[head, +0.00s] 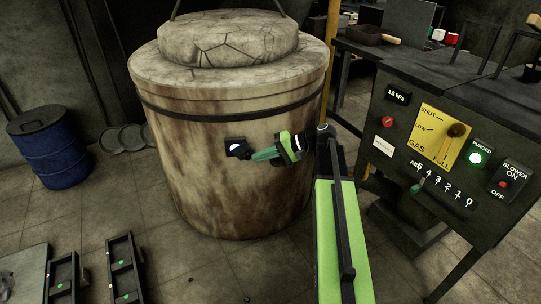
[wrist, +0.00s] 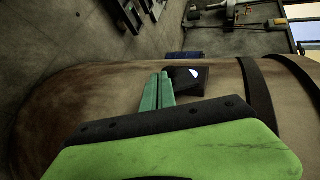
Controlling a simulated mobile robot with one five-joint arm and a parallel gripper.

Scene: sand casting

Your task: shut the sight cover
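The sight port is a small dark square plate (head: 229,142) on the side of the rusty furnace (head: 200,190). A bright white spot, the sight hole (head: 235,147), shows on it, so the hole is at least partly uncovered. In the wrist view the hole (wrist: 195,73) shows beside a dark rounded piece (wrist: 181,77), which looks like the sight cover. My gripper (head: 254,156) is just right of the port, its green fingertips close to the plate. In the wrist view its fingers (wrist: 158,80) lie side by side with nothing seen between them. I cannot tell whether they touch the cover.
The furnace has a cracked lid (head: 230,42) and a dark band around it. A control panel (head: 440,135) with a yellow gas dial stands at the right. A blue drum (head: 50,155) stands at the left. Dark moulding frames (head: 122,262) lie front left.

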